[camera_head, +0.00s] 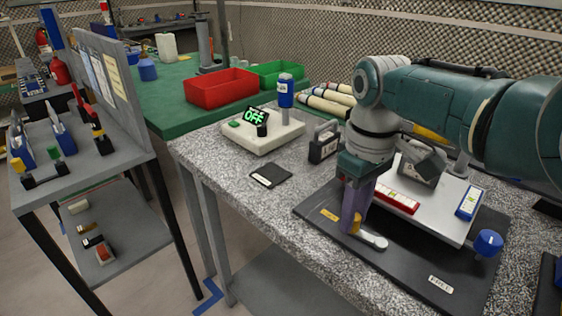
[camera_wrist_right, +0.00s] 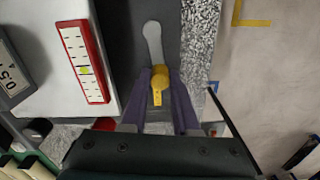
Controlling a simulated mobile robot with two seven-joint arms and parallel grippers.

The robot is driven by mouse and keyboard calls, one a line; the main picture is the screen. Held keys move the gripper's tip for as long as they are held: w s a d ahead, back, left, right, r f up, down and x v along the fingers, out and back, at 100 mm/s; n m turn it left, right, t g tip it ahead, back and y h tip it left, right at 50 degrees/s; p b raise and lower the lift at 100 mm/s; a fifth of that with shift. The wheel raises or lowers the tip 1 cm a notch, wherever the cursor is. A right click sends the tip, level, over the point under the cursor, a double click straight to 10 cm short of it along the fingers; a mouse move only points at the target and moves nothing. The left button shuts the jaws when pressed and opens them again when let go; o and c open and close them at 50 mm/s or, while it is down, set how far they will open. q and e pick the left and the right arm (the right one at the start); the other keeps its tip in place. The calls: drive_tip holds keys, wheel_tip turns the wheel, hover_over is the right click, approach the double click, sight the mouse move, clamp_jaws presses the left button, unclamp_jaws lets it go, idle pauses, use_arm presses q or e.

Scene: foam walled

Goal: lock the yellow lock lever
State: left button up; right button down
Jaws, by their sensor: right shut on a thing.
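The yellow lock lever (camera_wrist_right: 160,86) shows in the right wrist view between the two purple fingers of my right gripper (camera_wrist_right: 161,74). My right gripper is shut on it. A light grey rounded bar (camera_wrist_right: 153,40) extends from the lever over the black base plate. In the head view my right gripper (camera_head: 354,220) points down at the front left part of the black base plate (camera_head: 400,262). Only a small part of the yellow lever (camera_head: 357,222) shows there beside the fingers, with the grey bar end (camera_head: 374,241) at its right. My left gripper is not in view.
A light plate (camera_head: 438,222) on the base carries a red-framed level (camera_head: 396,201), a blue level (camera_head: 468,202) and a grey gauge. A blue knob (camera_head: 488,243) is at the right. A white device (camera_head: 262,136) with an "OFF" display stands behind left. The granite table's front left is clear.

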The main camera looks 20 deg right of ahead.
sight(357, 214)
drive_tip(key=shift+w+d+m, duration=0.2)
drive_tip(key=shift+d+m, duration=0.1)
drive_tip(key=shift+m, duration=0.4)
drive_tip(key=c, duration=0.7)
unclamp_jaws()
drive_tip(key=shift+o, duration=0.2)
drive_tip(key=shift+r, duration=0.1)
drive_tip(key=shift+r+p, duration=0.35)
drive_tip(key=shift+r, duration=0.05)
wheel_tip(357, 214, up, 8)
drive_tip(key=p, duration=0.3)
drive_tip(key=shift+f, duration=0.2)
drive_tip(key=shift+r, duration=0.7)
